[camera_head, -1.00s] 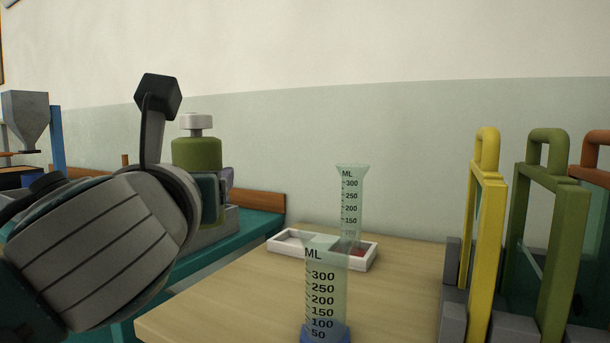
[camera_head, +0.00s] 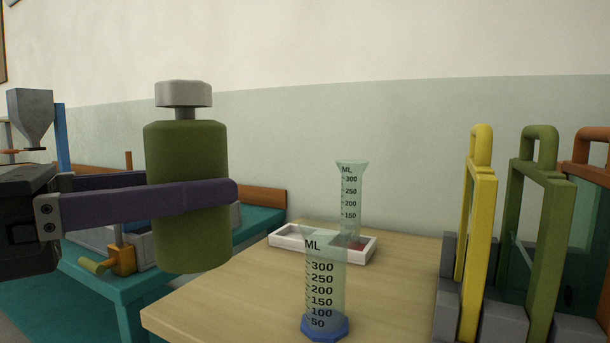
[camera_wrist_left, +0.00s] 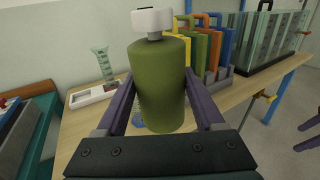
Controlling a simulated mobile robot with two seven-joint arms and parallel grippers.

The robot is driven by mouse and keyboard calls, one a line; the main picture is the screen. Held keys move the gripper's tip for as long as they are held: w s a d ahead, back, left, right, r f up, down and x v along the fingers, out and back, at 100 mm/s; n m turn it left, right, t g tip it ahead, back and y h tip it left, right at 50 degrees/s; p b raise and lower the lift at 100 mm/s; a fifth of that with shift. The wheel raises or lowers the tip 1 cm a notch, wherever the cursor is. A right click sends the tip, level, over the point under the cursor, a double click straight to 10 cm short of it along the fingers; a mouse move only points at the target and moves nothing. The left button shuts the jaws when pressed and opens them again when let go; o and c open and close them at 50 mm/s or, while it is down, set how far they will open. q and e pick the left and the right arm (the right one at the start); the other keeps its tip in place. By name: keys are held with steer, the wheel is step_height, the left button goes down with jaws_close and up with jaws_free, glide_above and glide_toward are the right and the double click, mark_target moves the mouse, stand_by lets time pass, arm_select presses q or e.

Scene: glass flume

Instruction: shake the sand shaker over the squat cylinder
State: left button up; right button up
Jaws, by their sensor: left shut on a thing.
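The sand shaker (camera_head: 187,225) is an olive-green bottle with a light grey cap, also seen in the left wrist view (camera_wrist_left: 160,95). My left gripper (camera_head: 208,195) has its purple fingers shut around its middle and holds it upright in the air, left of the cylinders. A clear measuring cylinder with a blue foot (camera_head: 325,290) stands near the table's front. In the wrist view the shaker hides most of it. A second clear cylinder (camera_head: 350,200) stands farther back by a white tray. I cannot tell for sure which is the squat one.
The white tray (camera_head: 285,241) lies on the wooden table (camera_head: 225,300). Yellow (camera_head: 480,230) and green (camera_head: 545,240) framed gates stand in grey holders at the right. A teal bench (camera_head: 130,290) and a grey hopper (camera_head: 32,115) are at the left.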

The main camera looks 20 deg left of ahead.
mark_target(159, 180)
arm_select(q)
steer(key=s+d+m+g+h, duration=0.1)
steer(key=s+d+r+m+g+h, duration=0.1)
steer(key=m+g+h, duration=0.1)
steer(key=s+m+g+h, duration=0.1)
steer(key=s+h, duration=0.1)
steer(key=shift+d+r+m+g, duration=0.2)
steer(key=shift+d+m+g, duration=0.1)
steer(key=shift+d+g, duration=0.1)
